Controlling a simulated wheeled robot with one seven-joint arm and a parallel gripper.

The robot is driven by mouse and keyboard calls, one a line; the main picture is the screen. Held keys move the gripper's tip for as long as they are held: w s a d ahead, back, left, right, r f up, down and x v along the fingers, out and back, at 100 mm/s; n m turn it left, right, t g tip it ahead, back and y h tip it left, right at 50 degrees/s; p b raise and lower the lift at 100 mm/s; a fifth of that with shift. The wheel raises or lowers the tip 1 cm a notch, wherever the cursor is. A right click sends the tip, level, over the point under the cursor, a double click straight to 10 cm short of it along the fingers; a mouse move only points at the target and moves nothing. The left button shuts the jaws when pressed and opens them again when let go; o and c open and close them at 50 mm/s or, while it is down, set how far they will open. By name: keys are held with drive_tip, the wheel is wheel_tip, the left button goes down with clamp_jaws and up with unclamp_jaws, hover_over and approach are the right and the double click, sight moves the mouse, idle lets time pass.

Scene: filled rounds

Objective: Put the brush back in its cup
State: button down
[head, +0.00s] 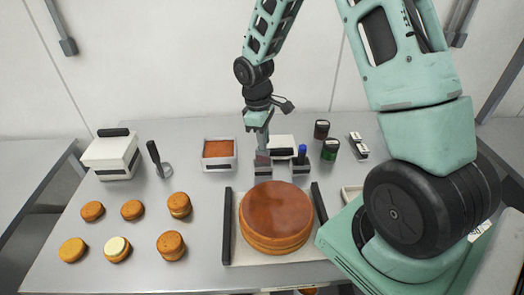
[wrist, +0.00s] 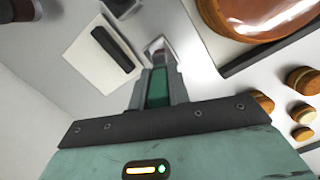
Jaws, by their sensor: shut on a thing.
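My gripper (head: 262,142) points down behind the large round cake and is shut on a slim thing that I take to be the brush (head: 262,158); its lower part looks dark red. In the wrist view a dark green strip (wrist: 157,88) shows between the grey fingers. Just below is a small grey holder (head: 264,171), which I take to be the cup; a pale rim (wrist: 158,46) shows past the fingertips in the wrist view. I cannot tell whether the brush's lower end is inside it or just above or behind it.
A similar grey holder with a blue-topped thing (head: 302,152) stands close to the right. The glazed cake (head: 274,212) is in front. A tray of orange filling (head: 219,150) is left; dark jars (head: 330,150) are right. Several small rounds (head: 132,209) lie front left.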

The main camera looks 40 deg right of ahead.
drive_tip(key=shift+f+p, duration=0.45)
drive_tip(key=shift+f, duration=1.8)
drive_tip(key=shift+f, duration=0.2)
drive_tip(key=c, duration=1.3)
unclamp_jaws()
drive_tip(key=shift+r, duration=0.15)
